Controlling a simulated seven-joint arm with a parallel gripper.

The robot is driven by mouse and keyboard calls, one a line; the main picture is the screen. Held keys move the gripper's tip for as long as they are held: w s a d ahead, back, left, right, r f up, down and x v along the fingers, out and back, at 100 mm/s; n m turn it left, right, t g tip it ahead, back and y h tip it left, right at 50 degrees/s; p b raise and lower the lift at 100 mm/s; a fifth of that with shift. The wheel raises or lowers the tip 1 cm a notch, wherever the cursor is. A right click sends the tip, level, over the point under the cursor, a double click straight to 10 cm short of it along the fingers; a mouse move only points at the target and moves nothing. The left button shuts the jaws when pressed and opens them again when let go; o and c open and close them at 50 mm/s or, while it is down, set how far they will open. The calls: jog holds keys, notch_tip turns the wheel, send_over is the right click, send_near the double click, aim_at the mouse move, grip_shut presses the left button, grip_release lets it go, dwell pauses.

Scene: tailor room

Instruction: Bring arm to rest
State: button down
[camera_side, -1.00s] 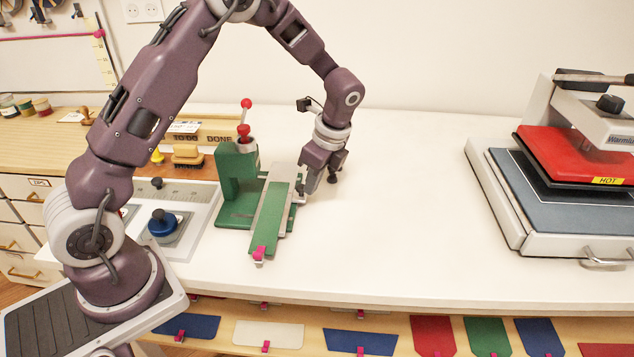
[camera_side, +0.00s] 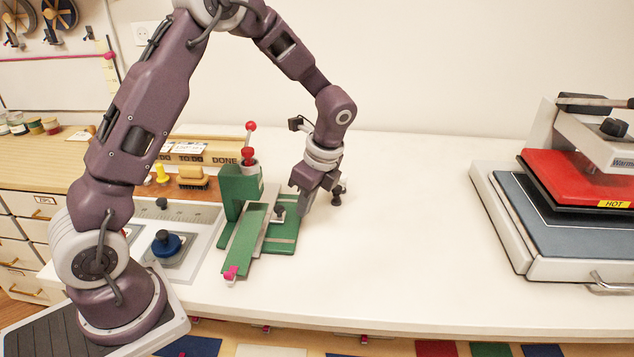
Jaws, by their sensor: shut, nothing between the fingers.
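My gripper (camera_side: 308,206) points down at the right side of the green press (camera_side: 238,192), just above or beside its base. Its fingers are shut with nothing between them. Whether my fingertips touch the press or table, I cannot tell. My arm reaches over from the left.
A heat press (camera_side: 560,225) with a red upper plate marked HOT stands at the right. The white table between is clear (camera_side: 410,230). A blue-knobbed fixture (camera_side: 166,243) is left of the green press. Brushes (camera_side: 192,178) and a TO DO/DONE rack (camera_side: 200,157) stand behind.

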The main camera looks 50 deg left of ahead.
jog(key=s+d+r+n+t, duration=0.1)
jog(key=s+d+r, duration=0.1)
jog(key=r, duration=0.5)
jog(key=s+d+r+n+t, duration=0.1)
jog(key=d+r+n, duration=0.1)
jog(key=r, duration=0.5)
jog(key=s+d+r+n+t+h, duration=0.1)
jog(key=s+d+r+n+t, duration=0.1)
jog(key=s+n, duration=0.3)
jog(key=s+d+r+n+t+h, duration=0.2)
jog(key=s+n, duration=0.4)
jog(key=s, duration=0.8)
jog(key=shift+s+d+r+t, duration=0.2)
jog(key=shift+s+t, duration=0.1)
jog(key=shift+t, duration=0.1)
